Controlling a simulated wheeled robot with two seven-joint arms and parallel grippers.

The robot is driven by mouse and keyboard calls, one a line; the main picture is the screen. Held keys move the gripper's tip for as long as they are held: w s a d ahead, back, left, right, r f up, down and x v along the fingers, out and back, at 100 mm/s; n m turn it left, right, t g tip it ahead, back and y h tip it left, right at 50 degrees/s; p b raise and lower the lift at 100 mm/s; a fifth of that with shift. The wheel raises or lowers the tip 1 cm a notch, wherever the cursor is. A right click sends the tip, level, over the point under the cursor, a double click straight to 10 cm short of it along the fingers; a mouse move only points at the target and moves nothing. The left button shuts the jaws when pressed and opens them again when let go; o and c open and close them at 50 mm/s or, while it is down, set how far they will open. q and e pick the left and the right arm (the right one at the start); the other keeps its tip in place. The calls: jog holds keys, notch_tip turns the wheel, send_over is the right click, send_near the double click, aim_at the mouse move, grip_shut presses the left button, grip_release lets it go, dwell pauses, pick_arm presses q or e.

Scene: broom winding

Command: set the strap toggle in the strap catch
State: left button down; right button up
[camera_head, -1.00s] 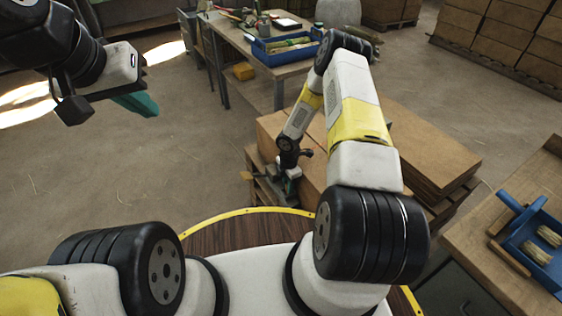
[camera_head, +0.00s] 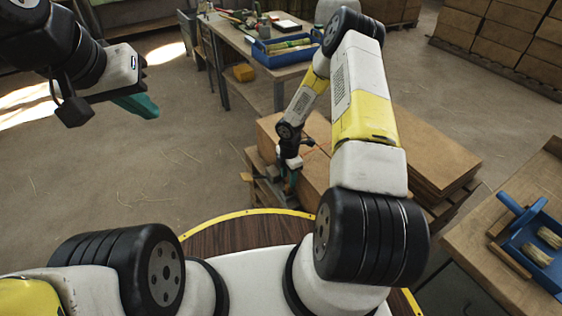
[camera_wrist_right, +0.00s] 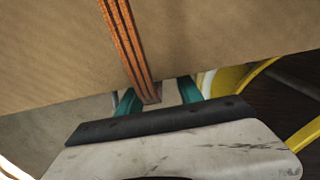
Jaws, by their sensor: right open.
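An orange strap (camera_wrist_right: 125,40) with dark stripes runs down the face of a cardboard box in the right wrist view. Its lower end, a small brownish piece (camera_wrist_right: 152,97), shows between the teal fingers of my right gripper (camera_wrist_right: 158,98). I cannot tell if that piece is the strap toggle. The fingers are open, one on each side, close to the box's edge. In the head view my right gripper (camera_head: 289,183) points down beside the boxes. I cannot make out the strap catch. My left gripper (camera_head: 137,104) is raised at the upper left, away from the boxes; its finger gap is not clear.
A stack of cardboard boxes (camera_head: 430,150) stands beyond my right arm. A workbench (camera_head: 262,55) with a blue tray (camera_head: 268,57) is behind. Another table (camera_head: 490,240) with a blue tray (camera_head: 523,230) is at the right. The floor at left is clear.

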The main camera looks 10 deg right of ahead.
jog(key=s+d+r+m+t, duration=0.1)
jog(key=s+r+m, duration=0.15)
jog(key=r, duration=0.95)
jog(key=s+d+r+m+t+h, duration=0.1)
jog(key=r+m, duration=0.3)
jog(key=r, duration=0.8)
jog(key=s+d+r+m+t, duration=0.1)
jog(key=r+m, duration=0.2)
jog(key=r, duration=0.9)
jog(key=s+a+r+m+t+y, duration=0.1)
jog(key=s+a+r+m, duration=0.1)
jog(key=s+r+m, duration=0.4)
jog(key=s+a+r+m+t+y, duration=0.2)
jog(key=s+r+m, duration=0.4)
jog(key=s, duration=0.8)
notch_tip(320, 180, up, 3)
jog(key=shift+a+r, duration=0.1)
jog(key=shift+a, duration=0.5)
jog(key=shift+w, duration=0.1)
